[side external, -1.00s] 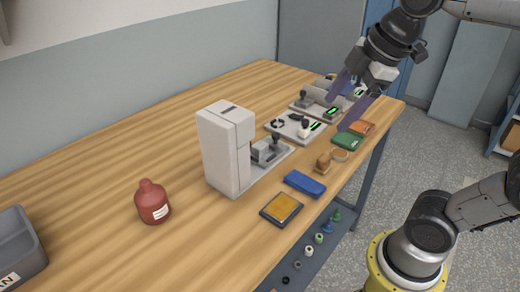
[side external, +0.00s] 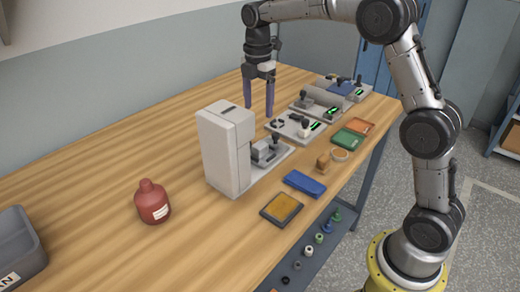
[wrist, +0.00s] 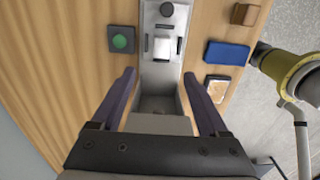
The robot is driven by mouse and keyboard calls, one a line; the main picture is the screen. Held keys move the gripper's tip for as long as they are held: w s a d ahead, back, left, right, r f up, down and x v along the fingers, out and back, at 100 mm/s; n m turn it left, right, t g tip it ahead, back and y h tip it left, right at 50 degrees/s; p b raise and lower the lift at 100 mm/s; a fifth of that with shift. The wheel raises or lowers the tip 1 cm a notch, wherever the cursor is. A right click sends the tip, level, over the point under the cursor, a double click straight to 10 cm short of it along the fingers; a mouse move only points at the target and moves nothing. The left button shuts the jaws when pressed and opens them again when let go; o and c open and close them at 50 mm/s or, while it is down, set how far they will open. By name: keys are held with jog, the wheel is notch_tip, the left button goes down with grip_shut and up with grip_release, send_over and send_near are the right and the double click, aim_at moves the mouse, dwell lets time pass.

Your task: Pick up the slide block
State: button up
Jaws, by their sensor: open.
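A grey block, which looks like the slide block (side external: 264,152), sits on the base plate (side external: 283,160) of a white upright machine (side external: 221,150). In the wrist view the block (wrist: 162,48) lies on the pale plate, beyond my fingertips, with dark bars close beside it and a dark round knob (wrist: 166,9) farther along. My gripper (side external: 259,108) points down, open and empty, above the table behind the machine. In the wrist view its two fingers (wrist: 159,77) are spread apart on either side of the machine's top, touching nothing.
A dark box with a green button (wrist: 121,39) stands beside the plate. A red bottle (side external: 152,203) stands left. Fixtures (side external: 296,124) fill the far right; the table's back left is clear.

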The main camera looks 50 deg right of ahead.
send_over(260, 145)
notch_tip(260, 145, down, 7)
jog(key=shift+w+a+f, duration=0.1)
jog(key=shift+f, duration=2.7)
grip_shut()
